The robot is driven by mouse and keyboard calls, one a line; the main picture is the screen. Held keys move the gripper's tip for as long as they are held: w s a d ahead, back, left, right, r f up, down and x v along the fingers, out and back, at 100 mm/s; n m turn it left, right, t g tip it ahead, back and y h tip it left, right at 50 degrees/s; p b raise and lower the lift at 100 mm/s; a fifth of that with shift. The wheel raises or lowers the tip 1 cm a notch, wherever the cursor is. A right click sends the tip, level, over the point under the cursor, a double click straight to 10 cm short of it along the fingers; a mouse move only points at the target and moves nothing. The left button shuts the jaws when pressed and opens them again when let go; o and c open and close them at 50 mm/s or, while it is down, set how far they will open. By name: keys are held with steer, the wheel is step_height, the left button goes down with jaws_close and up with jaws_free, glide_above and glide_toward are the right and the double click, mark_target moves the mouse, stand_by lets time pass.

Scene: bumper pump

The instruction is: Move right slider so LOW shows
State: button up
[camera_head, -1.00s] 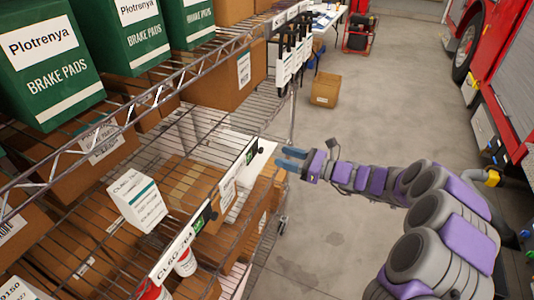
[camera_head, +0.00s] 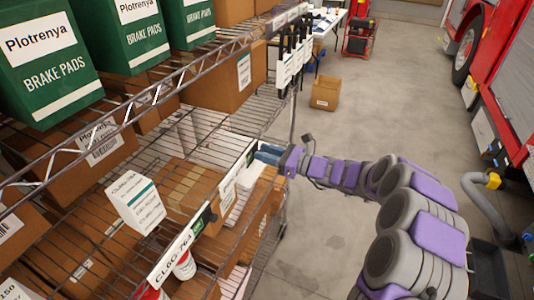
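The shelf edge carries white label strips with small dark sliding tags. The right slider (camera_head: 250,157) is a small dark piece at the far end of the edge, partly hidden by my gripper's fingertips. Its wording is too small to read. The left slider (camera_head: 204,216) is dark with a green patch, nearer me beside the CL6G 764 label (camera_head: 172,258). My gripper (camera_head: 262,153) has blue fingers, slightly apart, pointing left at the right slider. I cannot tell whether they touch it.
A wire shelf rack (camera_head: 222,133) holds brown boxes and green brake pad boxes (camera_head: 45,55). A white box (camera_head: 135,202) stands on the lower shelf. A brown carton (camera_head: 325,93) sits on open floor. A red truck (camera_head: 500,75) is at right.

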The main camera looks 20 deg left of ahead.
mark_target(248, 158)
steer(key=shift+a, duration=0.1)
jaws_close()
steer(key=shift+s, duration=0.1)
steer(key=shift+s+a+f, duration=0.15)
steer(key=shift+s, duration=1.75)
steer(key=shift+o, duration=1.9)
jaws_free()
steer(key=s+d+p, duration=0.1)
steer(key=d+p, duration=0.1)
steer(key=d, duration=1.5)
steer(key=shift+s+d, duration=0.15)
steer(key=shift+d, duration=0.05)
